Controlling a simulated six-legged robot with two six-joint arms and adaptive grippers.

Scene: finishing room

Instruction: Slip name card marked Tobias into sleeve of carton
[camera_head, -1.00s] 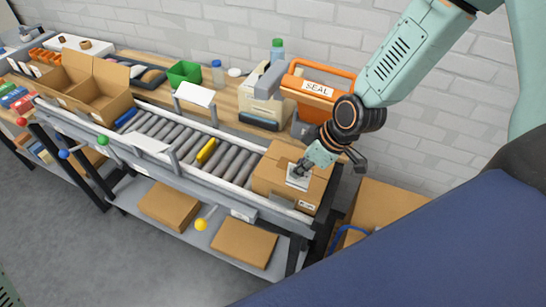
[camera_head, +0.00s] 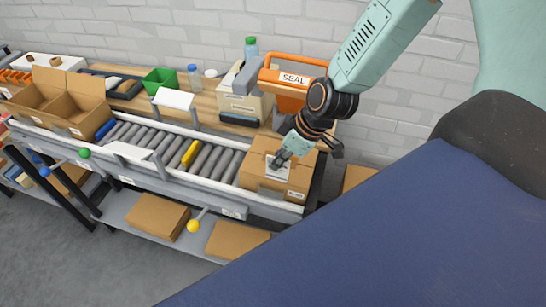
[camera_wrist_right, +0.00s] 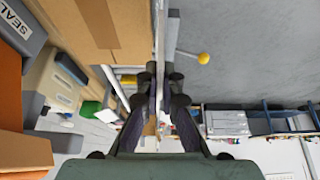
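The closed brown carton (camera_head: 300,176) stands at the right end of the roller conveyor. It also fills the upper left of the right wrist view (camera_wrist_right: 95,28). My right gripper (camera_head: 279,159) is at the carton's near side, pointing down. A small white card (camera_head: 277,173) shows at its fingertips, against the carton's near face. In the right wrist view my right gripper (camera_wrist_right: 160,78) has its fingers closed on this card, seen edge-on as a thin pale strip beside the carton. The name on the card is not readable. The sleeve cannot be told clearly from the card. My left gripper is not in view.
An orange holder marked SEAL (camera_head: 292,78) stands behind the carton. The conveyor rollers (camera_head: 215,160) left of it carry a yellow strip (camera_head: 190,153). An open carton (camera_head: 62,103) stands at the far left. A yellow ball knob (camera_head: 193,226) sticks out below the conveyor's near edge.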

